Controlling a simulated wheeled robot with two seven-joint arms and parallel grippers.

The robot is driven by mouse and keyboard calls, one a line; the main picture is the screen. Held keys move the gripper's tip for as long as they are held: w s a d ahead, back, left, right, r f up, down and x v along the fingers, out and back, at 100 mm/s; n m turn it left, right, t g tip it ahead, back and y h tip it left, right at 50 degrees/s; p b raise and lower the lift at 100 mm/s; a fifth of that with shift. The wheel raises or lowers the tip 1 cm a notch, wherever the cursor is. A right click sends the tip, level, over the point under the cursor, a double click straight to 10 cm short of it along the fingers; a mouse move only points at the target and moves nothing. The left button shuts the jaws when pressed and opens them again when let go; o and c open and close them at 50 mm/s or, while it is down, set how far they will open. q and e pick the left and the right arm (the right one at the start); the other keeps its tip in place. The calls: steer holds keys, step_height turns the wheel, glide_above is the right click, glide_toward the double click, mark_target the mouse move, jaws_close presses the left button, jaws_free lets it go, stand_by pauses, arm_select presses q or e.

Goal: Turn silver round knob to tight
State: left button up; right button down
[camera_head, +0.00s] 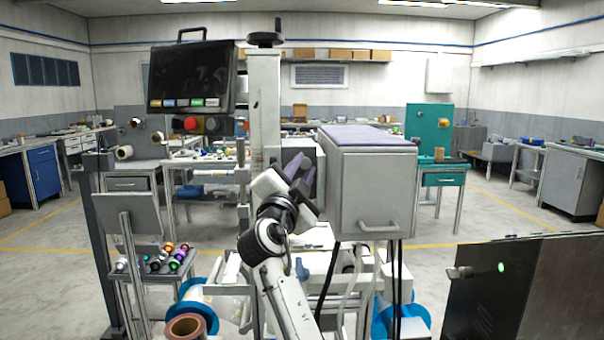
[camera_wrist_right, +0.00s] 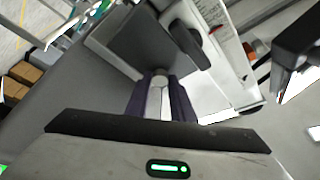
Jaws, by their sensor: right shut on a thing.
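My right gripper (camera_head: 299,168) is raised at the machine's post, at the left side of the grey box. Its dark purple fingers also show in the right wrist view (camera_wrist_right: 160,88), closed on both sides of a silver piece. I take this piece to be the silver round knob (camera_wrist_right: 158,94); only a narrow part shows between the fingers. In the head view the knob is hidden by the gripper and wrist. I cannot tell how far it is turned. My left gripper is not in view.
The grey box (camera_head: 372,193) with a handle is close on the right. The upright post (camera_head: 265,110) and a black screen (camera_head: 190,78) stand at the left. Blue-rimmed reels (camera_head: 200,300) sit low at the left. A dark cabinet (camera_head: 530,292) is at the lower right.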

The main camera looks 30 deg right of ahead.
steer(key=c, duration=1.5)
jaws_free()
steer(key=shift+c, duration=0.2)
steer(key=shift+a, duration=0.1)
steer(key=shift+s+a+f, duration=0.15)
steer(key=shift+s+a, duration=0.05)
steer(key=shift+s, duration=0.05)
arm_select(q)
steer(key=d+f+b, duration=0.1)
steer(key=b, duration=0.2)
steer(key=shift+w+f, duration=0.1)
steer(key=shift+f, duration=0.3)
arm_select(e)
steer(key=v, duration=0.9)
steer(key=shift+s+a, duration=0.15)
steer(key=shift+a, duration=0.05)
steer(key=shift+f, duration=0.1)
